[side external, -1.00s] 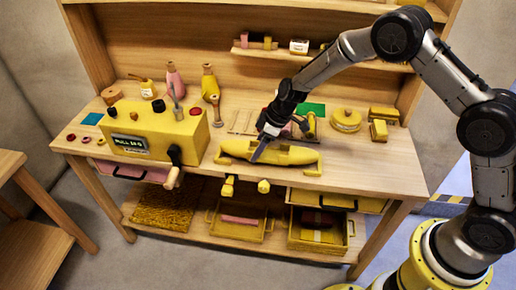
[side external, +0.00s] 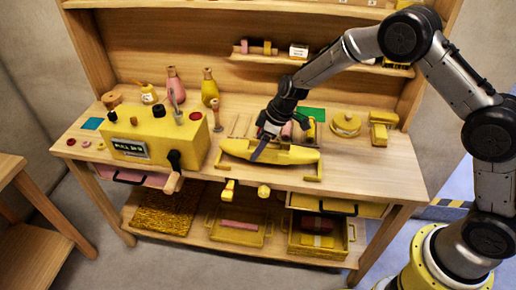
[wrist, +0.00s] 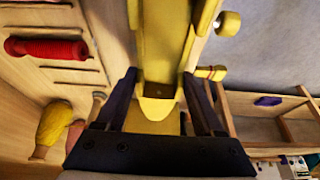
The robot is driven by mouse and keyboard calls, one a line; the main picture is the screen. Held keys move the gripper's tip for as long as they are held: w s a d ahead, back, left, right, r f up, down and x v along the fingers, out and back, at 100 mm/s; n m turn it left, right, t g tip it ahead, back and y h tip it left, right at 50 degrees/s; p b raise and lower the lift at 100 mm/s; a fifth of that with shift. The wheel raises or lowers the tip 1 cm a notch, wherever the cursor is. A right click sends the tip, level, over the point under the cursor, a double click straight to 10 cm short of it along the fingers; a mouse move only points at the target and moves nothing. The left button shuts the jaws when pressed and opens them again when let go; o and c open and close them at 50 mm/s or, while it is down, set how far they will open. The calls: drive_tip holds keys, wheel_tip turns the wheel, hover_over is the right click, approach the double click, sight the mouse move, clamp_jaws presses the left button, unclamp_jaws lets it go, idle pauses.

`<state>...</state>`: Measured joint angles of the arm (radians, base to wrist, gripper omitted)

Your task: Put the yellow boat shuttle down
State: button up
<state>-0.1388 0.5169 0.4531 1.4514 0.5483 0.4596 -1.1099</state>
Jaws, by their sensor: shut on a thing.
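The yellow boat shuttle (side external: 290,154) lies lengthwise left to right, low over a yellow holder (side external: 313,178) near the bench's front edge. I cannot tell whether it touches the holder. My gripper (side external: 258,153) reaches down from above onto the left half of the shuttle and is shut on it. In the wrist view the shuttle (wrist: 160,65) runs between the two dark fingers of my gripper (wrist: 165,105), its rounded end towards the palm. The fingers hide part of its sides.
A yellow box machine with a crank (side external: 160,135) stands left of the shuttle. A round yellow lidded pot (side external: 346,125) and a yellow block (side external: 382,120) are at the right. The front right bench top (side external: 375,170) is clear.

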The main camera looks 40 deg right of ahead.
drive_tip(key=shift+r, duration=0.35)
